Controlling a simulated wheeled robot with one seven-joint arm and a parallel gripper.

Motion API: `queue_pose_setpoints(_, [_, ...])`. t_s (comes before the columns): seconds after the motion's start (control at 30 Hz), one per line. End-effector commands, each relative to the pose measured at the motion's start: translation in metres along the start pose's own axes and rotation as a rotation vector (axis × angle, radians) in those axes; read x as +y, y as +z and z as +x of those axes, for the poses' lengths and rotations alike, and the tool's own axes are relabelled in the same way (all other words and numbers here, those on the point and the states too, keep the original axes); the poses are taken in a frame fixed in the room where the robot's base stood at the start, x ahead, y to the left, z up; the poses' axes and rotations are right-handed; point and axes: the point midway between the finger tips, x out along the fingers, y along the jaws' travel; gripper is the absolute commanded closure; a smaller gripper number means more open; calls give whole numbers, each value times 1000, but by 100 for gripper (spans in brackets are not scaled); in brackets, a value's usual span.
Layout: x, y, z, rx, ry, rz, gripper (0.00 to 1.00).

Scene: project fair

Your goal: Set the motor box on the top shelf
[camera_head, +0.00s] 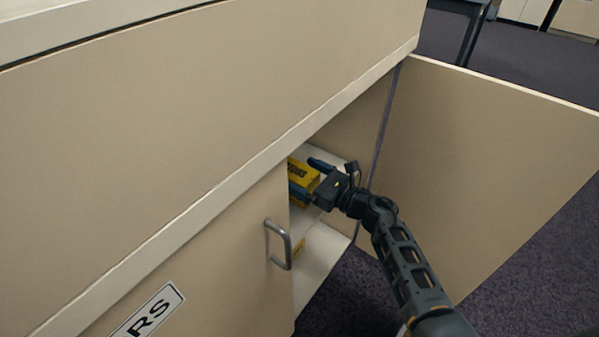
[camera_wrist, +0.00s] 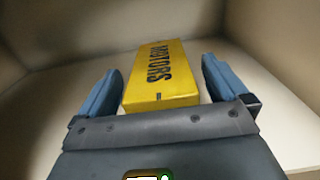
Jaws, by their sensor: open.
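The yellow motor box (camera_wrist: 160,78), lettered MOTORS, lies on a pale shelf inside the cabinet in the wrist view. It also shows in the head view (camera_head: 303,173), partly hidden by my gripper and the cabinet front. My gripper (camera_wrist: 160,72) is open, with one blue finger on each side of the near part of the box. A gap shows between each finger and the box. In the head view, my gripper (camera_head: 309,179) reaches in through the open cabinet doorway. The pale shelf (camera_head: 329,157) under the box is the upper of two visible levels.
An open cabinet door (camera_head: 480,160) stands to the right of my arm. A closed door with a metal handle (camera_head: 280,246) is at the left. The cabinet's top overhangs the opening.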

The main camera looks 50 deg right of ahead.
Motion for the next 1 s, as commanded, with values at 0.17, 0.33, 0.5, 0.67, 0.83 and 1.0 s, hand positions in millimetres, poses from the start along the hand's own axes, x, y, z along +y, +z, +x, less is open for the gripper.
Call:
queue_pose_setpoints(0.17, [1, 0, -39, 2, -1, 1, 0])
queue_pose_setpoints(0.33, [0, 0, -72, 2, 0, -1, 0])
queue_pose_setpoints(0.5, [0, 0, -93, 0, 1, -1, 0])
queue_pose_setpoints(0.67, [0, 0, -102, -1, 1, -1, 0])
queue_pose_setpoints(0.83, [2, 1, -103, -2, 2, 7, 0])
queue_pose_setpoints(1.0, [37, 8, -115, -40, 6, 198, 0])
